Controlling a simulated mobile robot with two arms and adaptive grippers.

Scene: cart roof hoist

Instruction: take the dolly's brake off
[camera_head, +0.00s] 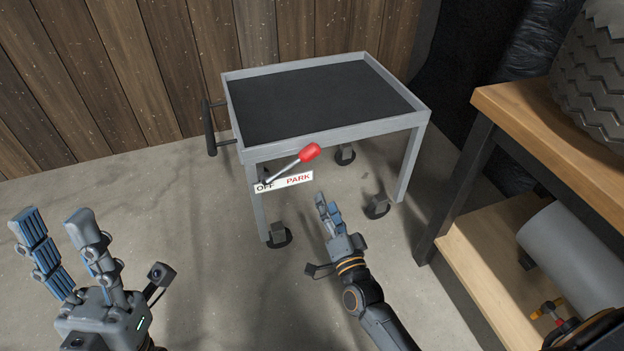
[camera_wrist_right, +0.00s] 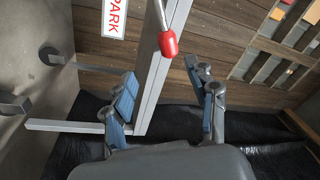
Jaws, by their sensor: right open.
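The dolly (camera_head: 232,108) is a grey metal cart with a dark top, standing on casters against the wood wall. Its brake lever (camera_head: 288,166) has a red knob (camera_head: 309,152) and leans right, toward the PARK end of the OFF/PARK label (camera_head: 300,179). My right gripper (camera_head: 328,205) is open just below and right of the label, apart from the lever. In the right wrist view the red knob (camera_wrist_right: 168,44) shows beyond and between the open fingers (camera_wrist_right: 166,105). My left gripper (camera_head: 58,232) is open and empty over the floor at the lower left.
A black push handle (camera_head: 209,128) sticks out at the dolly's left side. A wooden workbench (camera_head: 540,125) with a lower shelf stands at the right, holding a tyre (camera_head: 590,85) and a grey cylinder (camera_head: 575,255). The concrete floor in front of the dolly is clear.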

